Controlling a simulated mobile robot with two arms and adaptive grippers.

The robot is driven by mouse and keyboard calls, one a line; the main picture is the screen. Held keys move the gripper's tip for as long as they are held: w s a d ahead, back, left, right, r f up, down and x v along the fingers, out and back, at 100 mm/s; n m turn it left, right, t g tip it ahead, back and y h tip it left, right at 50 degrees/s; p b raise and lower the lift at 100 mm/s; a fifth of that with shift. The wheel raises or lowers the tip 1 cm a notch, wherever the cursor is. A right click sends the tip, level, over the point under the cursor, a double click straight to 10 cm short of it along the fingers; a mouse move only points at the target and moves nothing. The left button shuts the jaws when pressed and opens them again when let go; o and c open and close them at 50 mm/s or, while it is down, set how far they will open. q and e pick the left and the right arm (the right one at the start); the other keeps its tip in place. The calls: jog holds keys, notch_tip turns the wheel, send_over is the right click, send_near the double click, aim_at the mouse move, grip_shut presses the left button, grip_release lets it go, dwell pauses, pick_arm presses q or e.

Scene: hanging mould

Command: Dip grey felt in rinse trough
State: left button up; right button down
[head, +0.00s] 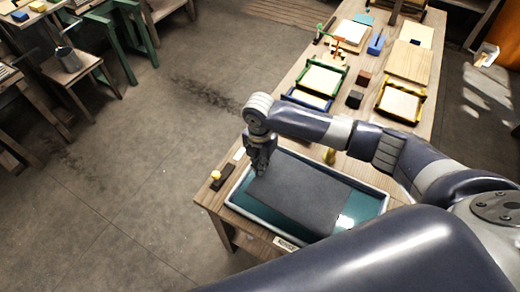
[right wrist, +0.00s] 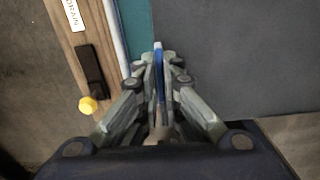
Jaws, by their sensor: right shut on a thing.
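The grey felt (head: 300,195) is a large dark grey sheet over the rinse trough (head: 376,190), a pale-rimmed tray with teal liquid. I cannot tell whether the felt touches the liquid. My right gripper (head: 262,168) is at the felt's upper left corner, near the trough's left end. In the right wrist view its fingers (right wrist: 158,60) are closed together with a thin blue strip between them, and the felt (right wrist: 235,55) spreads to their right. Teal liquid shows left of the fingers. My left gripper is not in view.
A yellow knob (head: 215,175) on a dark bar sits left of the trough, near a DRAIN label (right wrist: 72,12). Behind it, the wooden table holds framed moulds (head: 400,103), dark blocks (head: 354,99) and a brass piece (head: 329,155).

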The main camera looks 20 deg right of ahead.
jog(key=shift+w+r+n, duration=0.1)
jog(key=shift+w+n, duration=0.15)
jog(key=shift+n, duration=0.05)
notch_tip(320, 180, down, 2)
jog(key=b, duration=0.2)
jog(key=shift+s+b, duration=0.1)
jog(key=shift+b, duration=0.2)
notch_tip(320, 180, down, 11)
jog(key=b, duration=0.7)
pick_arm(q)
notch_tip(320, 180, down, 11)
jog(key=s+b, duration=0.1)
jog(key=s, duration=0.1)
pick_arm(e)
jog(key=shift+f, duration=1)
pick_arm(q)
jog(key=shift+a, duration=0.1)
